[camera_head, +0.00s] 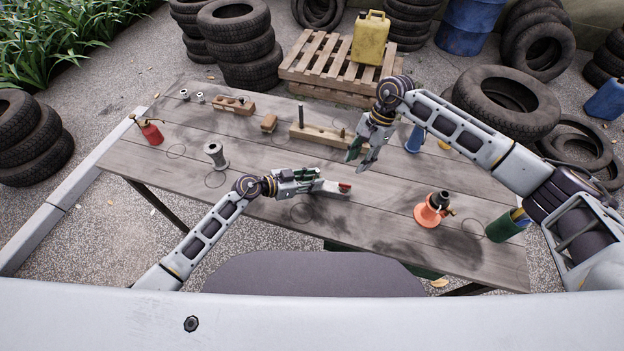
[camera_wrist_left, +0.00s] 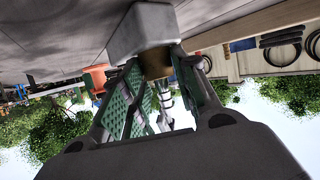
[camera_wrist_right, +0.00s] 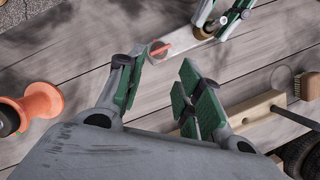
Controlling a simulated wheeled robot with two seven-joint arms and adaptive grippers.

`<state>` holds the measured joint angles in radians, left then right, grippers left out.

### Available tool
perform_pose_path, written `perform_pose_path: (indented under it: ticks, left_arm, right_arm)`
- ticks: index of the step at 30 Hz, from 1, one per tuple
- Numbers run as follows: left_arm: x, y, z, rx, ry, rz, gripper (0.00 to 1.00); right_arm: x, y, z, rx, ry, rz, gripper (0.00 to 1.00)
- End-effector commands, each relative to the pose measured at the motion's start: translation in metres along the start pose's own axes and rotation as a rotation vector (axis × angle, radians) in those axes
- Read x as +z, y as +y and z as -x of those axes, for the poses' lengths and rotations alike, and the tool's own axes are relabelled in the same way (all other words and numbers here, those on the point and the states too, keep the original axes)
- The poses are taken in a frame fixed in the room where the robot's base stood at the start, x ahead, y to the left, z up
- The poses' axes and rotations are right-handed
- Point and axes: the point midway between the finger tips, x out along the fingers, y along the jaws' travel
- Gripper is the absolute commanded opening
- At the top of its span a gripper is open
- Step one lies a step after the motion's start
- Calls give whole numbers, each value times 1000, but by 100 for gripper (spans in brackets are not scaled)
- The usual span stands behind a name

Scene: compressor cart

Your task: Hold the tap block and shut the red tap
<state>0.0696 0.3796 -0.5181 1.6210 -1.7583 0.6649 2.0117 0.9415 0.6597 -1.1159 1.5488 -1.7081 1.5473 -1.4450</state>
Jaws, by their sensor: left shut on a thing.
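The grey tap block (camera_head: 330,190) sits at the middle of the table's near half, with the red tap (camera_head: 345,187) at its right end. My left gripper (camera_head: 300,182) is shut on the tap block from the left. In the left wrist view the block (camera_wrist_left: 143,28) is close ahead, with a brass part (camera_wrist_left: 155,63) at the fingers. My right gripper (camera_head: 362,152) is open and empty, above the table, up and right of the tap. In the right wrist view the red tap (camera_wrist_right: 159,48) lies beyond the open fingers (camera_wrist_right: 160,88), apart from them.
A wooden beam with a dark upright post (camera_head: 301,116) lies behind the block. An orange spool-like piece (camera_head: 428,215) and a green cup (camera_head: 505,228) stand at the right. A grey spool (camera_head: 216,156) and a red can (camera_head: 151,132) are at the left. Bare table lies around the tap.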

Motion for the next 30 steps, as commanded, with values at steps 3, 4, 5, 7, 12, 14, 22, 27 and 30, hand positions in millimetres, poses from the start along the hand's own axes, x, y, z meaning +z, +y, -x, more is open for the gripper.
perform_pose_path:
  ticks: [3, 4, 5, 7, 12, 14, 22, 27, 30]
  left_arm:
    - [1, 0, 0, 0, -1, 1, 0]
    - [1, 0, 0, 0, -1, 1, 0]
    - [1, 0, 0, 0, -1, 1, 0]
    - [1, 0, 0, 0, -1, 1, 0]
    - [1, 0, 0, 0, -1, 1, 0]
    - [1, 0, 0, 0, -1, 1, 0]
    - [1, 0, 0, 0, -2, 1, 0]
    - [1, 0, 0, 1, -2, 2, 0]
    - [1, 0, 0, 1, -2, 2, 0]
  right_arm:
    - [0, 0, 0, 0, 0, -1, 29]
    - [0, 0, 0, 0, 0, -3, 29]
    - [0, 0, 0, 0, 0, -5, 29]
    - [1, 0, 0, -1, -1, -15, 29]
    - [2, 0, -1, -4, -2, -73, 29]
    - [3, 0, -1, -6, -2, -105, 29]
    - [8, 0, -3, -18, -7, -304, 29]
    - [12, 0, -4, -28, -10, -439, 29]
    - [13, 1, -4, -32, -14, -519, 29]
